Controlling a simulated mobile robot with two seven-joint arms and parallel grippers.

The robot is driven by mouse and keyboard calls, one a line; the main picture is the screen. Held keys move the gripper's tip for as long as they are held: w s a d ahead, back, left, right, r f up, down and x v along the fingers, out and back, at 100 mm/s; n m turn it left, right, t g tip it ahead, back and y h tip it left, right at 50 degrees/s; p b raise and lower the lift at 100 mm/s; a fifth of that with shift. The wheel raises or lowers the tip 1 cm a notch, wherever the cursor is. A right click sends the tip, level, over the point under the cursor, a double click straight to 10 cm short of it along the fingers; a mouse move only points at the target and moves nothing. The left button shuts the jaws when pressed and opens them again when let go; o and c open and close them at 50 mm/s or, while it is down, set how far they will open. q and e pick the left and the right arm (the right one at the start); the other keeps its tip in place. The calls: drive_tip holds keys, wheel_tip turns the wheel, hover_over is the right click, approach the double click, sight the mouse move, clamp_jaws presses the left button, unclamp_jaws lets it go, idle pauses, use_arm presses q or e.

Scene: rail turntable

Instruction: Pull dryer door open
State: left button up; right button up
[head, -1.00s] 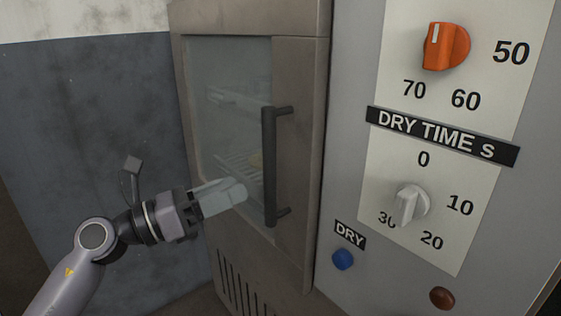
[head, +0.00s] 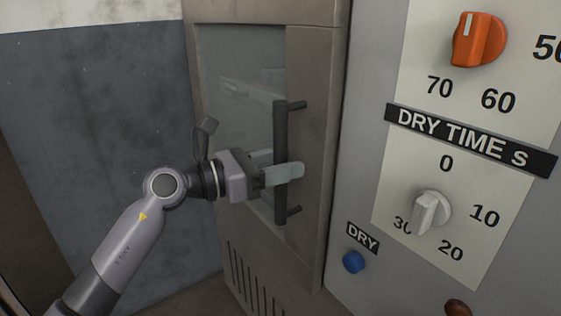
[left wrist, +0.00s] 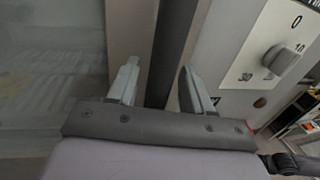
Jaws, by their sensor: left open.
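The dryer door (head: 309,150) is shut, with a glass window (head: 235,85) in it. Its dark vertical bar handle (head: 280,125) is on the right side of the door. My left gripper (head: 280,173) is at the lower half of the handle, with its fingers open. In the left wrist view the handle (left wrist: 170,45) runs between the two open fingers (left wrist: 157,90), and I see a gap beside the right finger. One finger crosses in front of the handle in the head view. My right gripper is not in view.
The control panel (head: 375,130) stands right of the door, with an orange knob (head: 478,40), a white timer knob (head: 430,212) and a blue button (head: 353,262). A grey and white wall (head: 100,120) is on the left. Vent slots (head: 250,282) are below the door.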

use_arm(q)
clamp_jaws()
